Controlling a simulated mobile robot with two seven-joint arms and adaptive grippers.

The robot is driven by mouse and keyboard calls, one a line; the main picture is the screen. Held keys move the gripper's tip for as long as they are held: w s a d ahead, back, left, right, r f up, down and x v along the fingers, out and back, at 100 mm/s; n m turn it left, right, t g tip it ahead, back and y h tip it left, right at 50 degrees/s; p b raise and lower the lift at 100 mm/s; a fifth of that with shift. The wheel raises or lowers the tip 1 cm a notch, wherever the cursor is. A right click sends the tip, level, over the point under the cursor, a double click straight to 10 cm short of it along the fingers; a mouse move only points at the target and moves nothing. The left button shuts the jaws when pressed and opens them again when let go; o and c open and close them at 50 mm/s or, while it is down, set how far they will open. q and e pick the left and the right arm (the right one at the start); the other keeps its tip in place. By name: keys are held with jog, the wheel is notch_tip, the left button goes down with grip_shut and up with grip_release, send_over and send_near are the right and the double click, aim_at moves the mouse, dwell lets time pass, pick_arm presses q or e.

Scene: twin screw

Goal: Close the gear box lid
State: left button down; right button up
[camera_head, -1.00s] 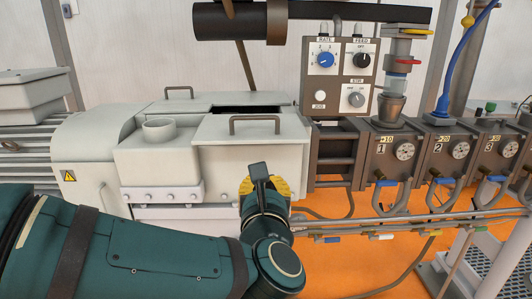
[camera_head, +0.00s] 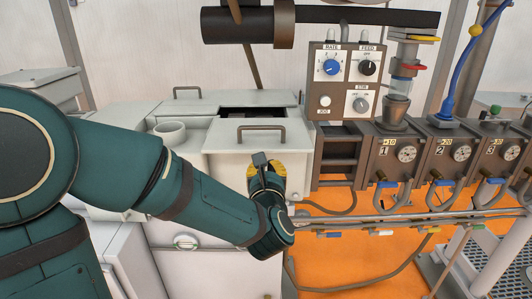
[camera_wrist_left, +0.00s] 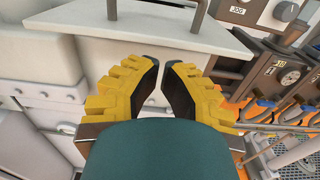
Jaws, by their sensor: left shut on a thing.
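The gear box lid (camera_head: 228,137) is a pale panel with a dark handle (camera_head: 261,131). A dark open gap (camera_head: 252,112) shows behind it. In the left wrist view, the lid (camera_wrist_left: 90,25) fills the top, with its handle's legs (camera_wrist_left: 198,15) at the upper edge. My left gripper (camera_head: 263,160) is below and in front of the handle, close against the lid's front. In the left wrist view, its yellow fingers (camera_wrist_left: 164,66) are drawn together with a narrow gap at the tips, at the lid's front edge. The exact contact is hard to see. My right gripper is out of view.
A control box with knobs (camera_head: 342,101) stands right of the lid. Numbered gauge blocks (camera_head: 395,148) and hoses lie farther right. A round white port (camera_head: 170,130) is left of the lid. Thin pipes (camera_head: 370,219) run low across the right. The floor is orange.

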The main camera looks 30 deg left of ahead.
pick_arm(q)
jog(key=shift+x, duration=1.95)
